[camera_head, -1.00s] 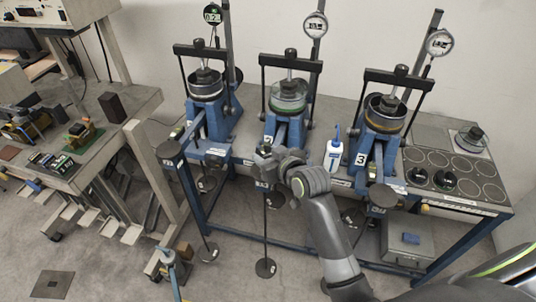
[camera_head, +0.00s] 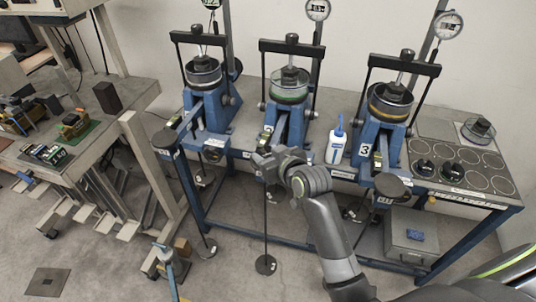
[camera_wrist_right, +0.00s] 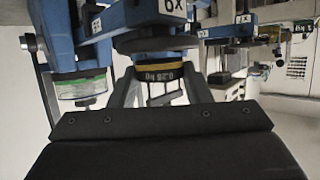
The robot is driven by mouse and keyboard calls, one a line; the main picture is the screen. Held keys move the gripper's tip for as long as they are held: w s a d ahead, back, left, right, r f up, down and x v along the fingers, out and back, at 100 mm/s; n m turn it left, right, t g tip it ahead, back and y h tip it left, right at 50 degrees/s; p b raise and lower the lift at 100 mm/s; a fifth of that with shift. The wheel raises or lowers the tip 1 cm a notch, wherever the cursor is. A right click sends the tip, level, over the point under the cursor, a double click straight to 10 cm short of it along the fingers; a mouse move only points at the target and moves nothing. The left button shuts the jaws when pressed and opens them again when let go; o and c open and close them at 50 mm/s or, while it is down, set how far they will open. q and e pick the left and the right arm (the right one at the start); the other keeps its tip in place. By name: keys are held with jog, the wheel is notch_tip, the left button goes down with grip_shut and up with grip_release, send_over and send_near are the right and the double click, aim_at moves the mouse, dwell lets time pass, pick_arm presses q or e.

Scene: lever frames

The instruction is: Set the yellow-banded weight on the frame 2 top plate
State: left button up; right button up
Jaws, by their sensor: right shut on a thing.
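The yellow-banded weight (camera_wrist_right: 158,71) shows in the right wrist view between the fingers of my right gripper (camera_wrist_right: 160,92), which is shut on it. A dark round plate (camera_wrist_right: 155,43) lies very close to the weight, seemingly at frame 2. I cannot tell whether they touch. In the head view, my right gripper (camera_head: 266,160) is at the front end of frame 2 (camera_head: 288,122), the middle blue frame with a green-ringed cell. It hides the weight and most of that frame's top plate there. My left gripper is not in view.
Frame 3 (camera_head: 382,135) stands to the right, with its round plate (camera_head: 392,186) in front. Another blue frame (camera_head: 207,112) stands left. A white bottle (camera_head: 338,146) is between frames 2 and 3. Two black knobbed pieces (camera_head: 424,167) lie on the right bench.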

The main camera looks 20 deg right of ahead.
jog(key=shift+p, duration=0.35)
dwell(0.4)
jog(key=shift+f, duration=0.3)
dwell(0.5)
jog(key=o, duration=1)
jog(key=shift+o, duration=0.2)
jog(key=shift+s, duration=0.15)
jog(key=shift+p+v, duration=0.85)
jog(key=shift+v, duration=0.2)
jog(key=p+v, duration=0.3)
jog(key=v, duration=0.1)
jog(key=shift+s+r, duration=0.15)
jog(key=shift+s, duration=0.2)
